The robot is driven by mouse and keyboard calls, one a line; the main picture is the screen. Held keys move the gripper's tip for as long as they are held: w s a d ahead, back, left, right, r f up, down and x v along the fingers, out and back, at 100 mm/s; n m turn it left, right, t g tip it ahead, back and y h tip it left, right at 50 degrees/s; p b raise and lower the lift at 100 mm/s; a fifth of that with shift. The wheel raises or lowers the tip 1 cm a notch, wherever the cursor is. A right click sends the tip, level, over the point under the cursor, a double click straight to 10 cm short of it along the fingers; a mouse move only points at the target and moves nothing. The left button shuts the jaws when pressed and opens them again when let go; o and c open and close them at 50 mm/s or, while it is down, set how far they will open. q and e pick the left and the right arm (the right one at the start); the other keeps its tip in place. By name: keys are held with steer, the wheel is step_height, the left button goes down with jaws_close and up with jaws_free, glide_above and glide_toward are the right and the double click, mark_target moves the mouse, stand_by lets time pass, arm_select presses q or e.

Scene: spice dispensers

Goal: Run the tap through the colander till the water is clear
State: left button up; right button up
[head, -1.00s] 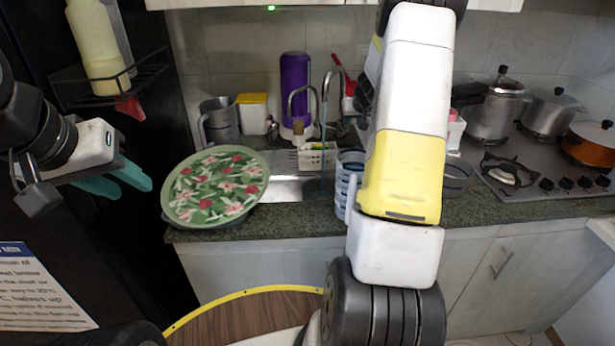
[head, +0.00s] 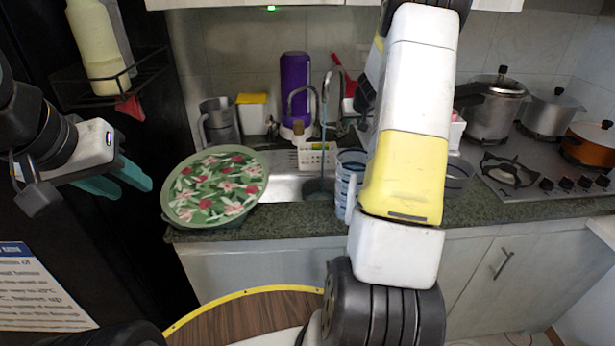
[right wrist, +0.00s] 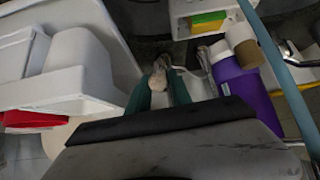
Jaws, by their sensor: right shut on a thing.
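The curved metal tap (head: 303,90) stands behind the sink (head: 285,188). A thin blue-grey vertical streak (head: 323,115) shows beside it; I cannot tell whether it is water. A dark round shape (head: 319,186) lies in the sink, too unclear to name as the colander. My right gripper is hidden behind my arm in the head view. In the right wrist view its dark green fingers (right wrist: 158,88) are shut on a small pale, metallic piece (right wrist: 158,76), possibly the tap's handle. My left gripper (head: 122,180) is open and empty at the far left, away from the sink.
A green floral tray (head: 215,187) stands left of the sink. Blue-and-white striped cups (head: 349,178) stand on its right. The stove (head: 540,180) with pots is at the right.

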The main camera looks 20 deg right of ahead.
steer(key=shift+s+a+f, duration=0.1)
steer(key=shift+s+f, duration=0.1)
steer(key=shift+f, duration=0.25)
steer(key=shift+s+f, duration=0.2)
steer(key=shift+f, duration=0.25)
steer(key=shift+s+f, duration=0.15)
steer(key=shift+f, duration=0.1)
steer(key=o, duration=1.1)
steer(key=shift+c, duration=0.2)
steer(key=shift+r, duration=0.1)
steer(key=shift+s+r, duration=0.3)
steer(key=shift+r, duration=0.15)
steer(key=v, duration=0.5)
steer(key=shift+s+a+r, duration=0.15)
steer(key=shift+s+r, duration=0.1)
steer(key=shift+s, duration=0.05)
